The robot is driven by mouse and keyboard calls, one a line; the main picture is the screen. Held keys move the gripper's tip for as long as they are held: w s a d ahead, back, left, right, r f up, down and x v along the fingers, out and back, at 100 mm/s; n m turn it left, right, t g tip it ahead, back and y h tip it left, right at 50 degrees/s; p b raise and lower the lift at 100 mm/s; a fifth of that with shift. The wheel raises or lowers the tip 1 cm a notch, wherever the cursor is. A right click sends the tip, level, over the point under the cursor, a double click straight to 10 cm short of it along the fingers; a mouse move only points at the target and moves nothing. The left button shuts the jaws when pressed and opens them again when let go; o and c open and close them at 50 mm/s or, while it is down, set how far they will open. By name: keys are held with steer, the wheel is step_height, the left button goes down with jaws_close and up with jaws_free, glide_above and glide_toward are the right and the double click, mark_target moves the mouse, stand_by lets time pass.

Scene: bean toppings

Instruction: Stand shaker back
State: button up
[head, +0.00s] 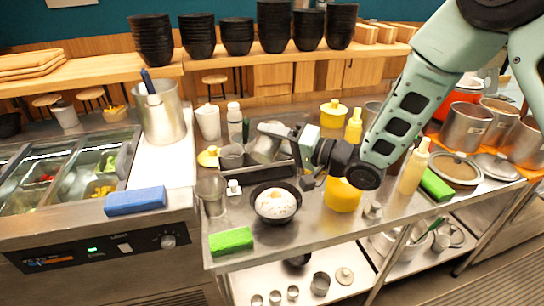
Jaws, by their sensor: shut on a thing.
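The shaker (264,149) is a grey metal cup-like can at the middle of the head view. It is tilted, and my gripper (287,141) is shut on it from the right. The shaker is over or just behind a dark rectangular tray (258,174); I cannot tell whether it touches the tray. The gripper's fingers hide part of the shaker. A black bowl (259,215) with white rice and a few dark specks (276,202) stands in front of the tray.
A grey cup (231,155) and a white-capped bottle (235,124) stand left of the shaker. A metal cup (212,193), a small white-topped jar (234,187) and a green sponge (231,240) are nearby. A yellow container (342,196) stands right of the bowl.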

steer(key=n+b, duration=0.4)
steer(key=n, duration=0.1)
steer(key=shift+f, duration=0.4)
steer(key=n+b, duration=0.2)
steer(key=n, duration=0.1)
steer(key=shift+b, duration=0.3)
steer(key=n+b, duration=0.2)
steer(key=shift+r+n, duration=0.1)
steer(key=shift+n, duration=0.2)
steer(key=shift+r+n+b, duration=0.3)
steer(key=shift+n+b, duration=0.7)
steer(key=shift+n, duration=0.1)
